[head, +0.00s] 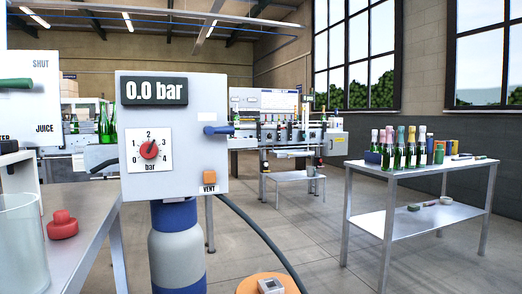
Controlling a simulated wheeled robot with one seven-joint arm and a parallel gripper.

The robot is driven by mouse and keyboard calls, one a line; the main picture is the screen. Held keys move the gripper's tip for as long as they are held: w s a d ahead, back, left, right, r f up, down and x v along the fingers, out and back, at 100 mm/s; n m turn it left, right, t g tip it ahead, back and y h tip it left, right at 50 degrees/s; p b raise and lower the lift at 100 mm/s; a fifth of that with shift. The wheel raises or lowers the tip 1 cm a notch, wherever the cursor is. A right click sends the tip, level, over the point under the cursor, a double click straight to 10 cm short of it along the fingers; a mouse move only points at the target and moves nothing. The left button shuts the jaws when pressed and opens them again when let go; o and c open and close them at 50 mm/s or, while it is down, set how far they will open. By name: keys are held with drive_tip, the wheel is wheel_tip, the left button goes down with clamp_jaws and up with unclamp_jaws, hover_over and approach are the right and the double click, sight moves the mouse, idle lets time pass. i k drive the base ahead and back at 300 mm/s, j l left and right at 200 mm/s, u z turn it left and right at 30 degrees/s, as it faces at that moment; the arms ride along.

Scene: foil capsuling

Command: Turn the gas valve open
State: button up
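A grey panel box (188,95) stands close in front, left of centre, in the head view. Its display (155,91) reads 0.0 bar. A dial with a red knob (149,150) sits below, with a scale marked 0 to 4 bar. A blue lever handle (218,130), which looks like the gas valve, sticks out level at the box's right side; no label on it is readable. An orange button (209,177) marked VENT is below it. A grey gas cylinder (177,255) with blue bands stands under the box. My gripper is not in view.
A green handle (15,84) sits by a SHUT and JUICE panel at left. A red knob-like object (62,224) and clear vessel (22,250) are on the left bench. A dark hose (262,238) curves from the box. A bottle table (430,178) stands right; floor between is open.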

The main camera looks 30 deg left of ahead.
sight(209, 129)
drive_tip(key=u, duration=1.45)
